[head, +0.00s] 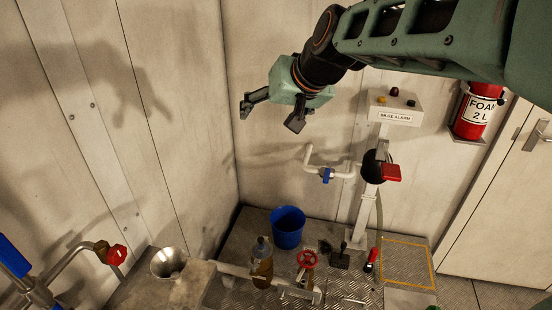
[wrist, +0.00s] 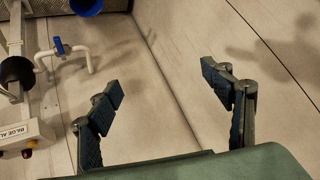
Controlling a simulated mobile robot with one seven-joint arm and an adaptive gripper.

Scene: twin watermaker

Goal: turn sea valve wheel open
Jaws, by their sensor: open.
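A red valve wheel (head: 307,259) sits low on a pipe at the floor, near the bottom middle of the head view. It looks like the sea valve wheel, but no label on it can be read. My gripper (head: 268,115) is high above it and a little to its left, in front of the wall panels, well apart from it. In the wrist view my gripper (wrist: 161,78) is open, with nothing between its fingers. The wheel is not visible in the wrist view.
A blue bucket (head: 288,228), a bottle (head: 262,262) and a funnel (head: 169,262) stand left of the wheel. A white pipe with a blue handle (head: 326,176) and the bilge alarm box (head: 395,110) are on the right. A red handle (head: 117,255) is at left.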

